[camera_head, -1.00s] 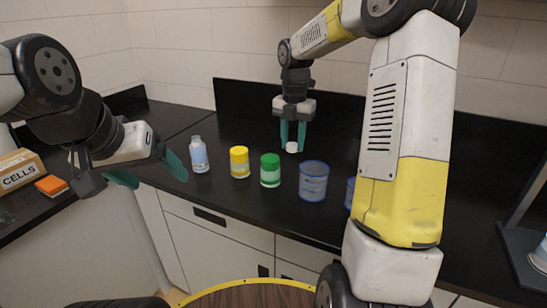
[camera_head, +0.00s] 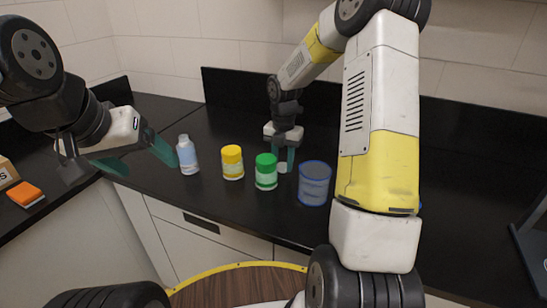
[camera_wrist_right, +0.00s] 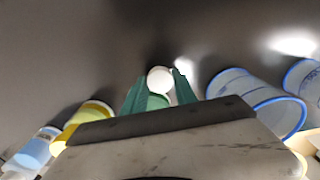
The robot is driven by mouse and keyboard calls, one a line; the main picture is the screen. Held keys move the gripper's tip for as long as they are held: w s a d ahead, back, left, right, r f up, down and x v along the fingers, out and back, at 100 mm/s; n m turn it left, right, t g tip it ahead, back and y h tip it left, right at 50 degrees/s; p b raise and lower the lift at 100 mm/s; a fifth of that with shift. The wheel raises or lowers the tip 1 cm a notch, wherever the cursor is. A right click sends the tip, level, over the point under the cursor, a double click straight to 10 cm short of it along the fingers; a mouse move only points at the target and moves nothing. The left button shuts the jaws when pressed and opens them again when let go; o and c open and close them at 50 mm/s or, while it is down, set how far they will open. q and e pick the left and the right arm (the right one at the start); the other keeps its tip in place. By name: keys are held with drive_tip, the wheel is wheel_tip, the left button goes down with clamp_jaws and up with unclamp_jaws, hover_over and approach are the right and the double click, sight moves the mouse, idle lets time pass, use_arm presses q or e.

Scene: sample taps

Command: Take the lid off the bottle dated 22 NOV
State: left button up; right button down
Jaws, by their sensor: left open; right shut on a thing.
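A bottle with a pale blue label (camera_head: 188,157) stands on the counter at the left of a row. A yellow-lidded bottle (camera_head: 232,163) and a green-lidded bottle (camera_head: 265,172) stand to its right. Their dates are too small to read, so I cannot tell which is 22 NOV. My right gripper (camera_head: 284,160) is just behind the green-lidded bottle, shut on a small white round thing (camera_wrist_right: 160,79) like a cap. Whether it touches the counter is unclear. My left gripper (camera_head: 140,158) is open and empty, one fingertip close to the pale blue bottle's left side.
A blue-rimmed clear jar (camera_head: 314,184) stands right of the green-lidded bottle. A second one (camera_wrist_right: 305,82) shows in the right wrist view. My right arm covers much of the counter's right half. An orange block (camera_head: 25,195) lies at far left.

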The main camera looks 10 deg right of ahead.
sight(283, 165)
drive_tip(key=shift+f, duration=1)
drive_tip(key=c, duration=1)
unclamp_jaws()
drive_tip(key=shift+f, duration=0.1)
drive_tip(key=shift+o, duration=0.2)
drive_tip(key=s+r+m+t, duration=0.1)
drive_tip(key=s+r+m, duration=0.25)
drive_tip(key=r, duration=0.65)
drive_tip(key=s+r+m+t, duration=0.1)
drive_tip(key=s+r+m, duration=0.25)
drive_tip(key=r, duration=0.65)
drive_tip(key=s+a+r+m+t+y, duration=0.1)
drive_tip(key=s+r+m+t, duration=0.1)
drive_tip(key=s+m, duration=0.7)
drive_tip(key=s+a+r+m+t+y, duration=0.1)
drive_tip(key=s+r+m+t, duration=0.1)
drive_tip(key=s+m, duration=0.7)
drive_tip(key=m, duration=0.3)
drive_tip(key=shift+s+a+m, duration=0.25)
drive_tip(key=shift+a+m, duration=0.1)
drive_tip(key=shift+m, duration=0.05)
